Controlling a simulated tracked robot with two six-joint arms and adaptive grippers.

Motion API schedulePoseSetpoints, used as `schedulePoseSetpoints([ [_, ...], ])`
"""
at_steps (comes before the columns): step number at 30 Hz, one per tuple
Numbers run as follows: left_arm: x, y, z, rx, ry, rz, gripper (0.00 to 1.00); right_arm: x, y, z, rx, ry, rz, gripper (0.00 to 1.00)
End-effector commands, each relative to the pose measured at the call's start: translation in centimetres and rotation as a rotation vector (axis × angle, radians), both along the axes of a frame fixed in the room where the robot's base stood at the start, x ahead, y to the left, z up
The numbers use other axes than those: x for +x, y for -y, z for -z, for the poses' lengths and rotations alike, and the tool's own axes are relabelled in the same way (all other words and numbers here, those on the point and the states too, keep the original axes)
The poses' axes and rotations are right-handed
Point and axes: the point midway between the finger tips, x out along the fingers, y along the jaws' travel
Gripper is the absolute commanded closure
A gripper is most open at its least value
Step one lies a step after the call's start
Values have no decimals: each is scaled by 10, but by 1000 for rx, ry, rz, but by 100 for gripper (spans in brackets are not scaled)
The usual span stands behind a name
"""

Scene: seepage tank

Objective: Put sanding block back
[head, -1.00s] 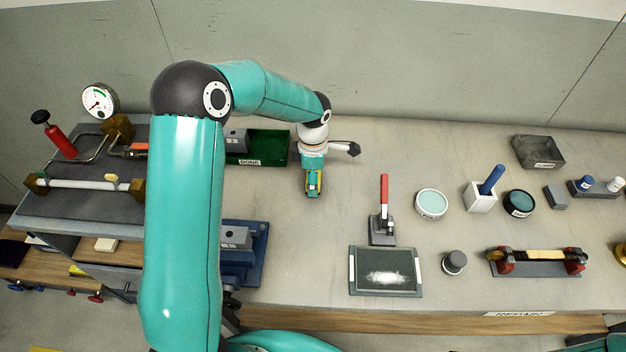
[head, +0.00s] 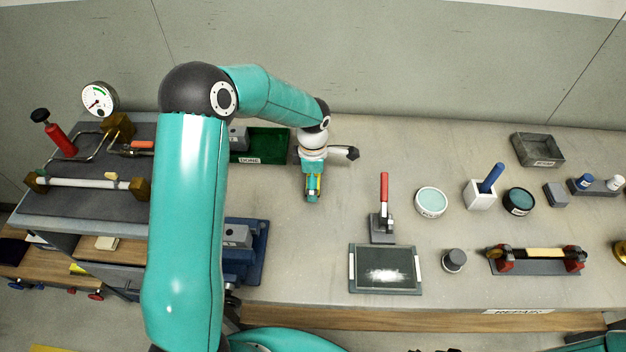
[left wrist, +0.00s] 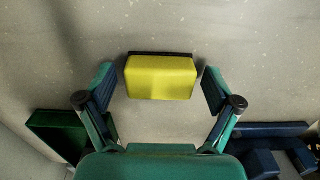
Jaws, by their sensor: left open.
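The sanding block is a yellow block with a dark layer along its far edge in the left wrist view (left wrist: 160,77). It sits between the two fingers of my left gripper (left wrist: 160,88), with a gap on each side. In the head view my left gripper (head: 313,196) points down at the bench, just right of the green tray. It is open around the block, of which only a little yellow shows there. The block appears to rest on the bench, though its underside is hidden. My right gripper is not in view.
The green tray (head: 268,147) stands left of the gripper, and a blue fixture (head: 258,250) is nearer the front. A red-handled clamp (head: 384,200), a dark framed plate (head: 385,270), tubs and a grey tray (head: 538,150) are to the right. Bare bench lies between gripper and clamp.

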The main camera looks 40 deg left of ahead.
Motion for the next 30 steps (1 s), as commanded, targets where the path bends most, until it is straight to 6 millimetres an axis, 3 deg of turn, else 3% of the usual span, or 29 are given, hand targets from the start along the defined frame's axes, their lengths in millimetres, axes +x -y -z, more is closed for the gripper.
schedulePoseSetpoints([
  [8,1,0,-19,2,5,-1,9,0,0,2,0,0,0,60],
  [21,1,0,-103,0,4,1,9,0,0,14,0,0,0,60],
  [30,0,1,-122,0,0,2,9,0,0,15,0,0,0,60],
])
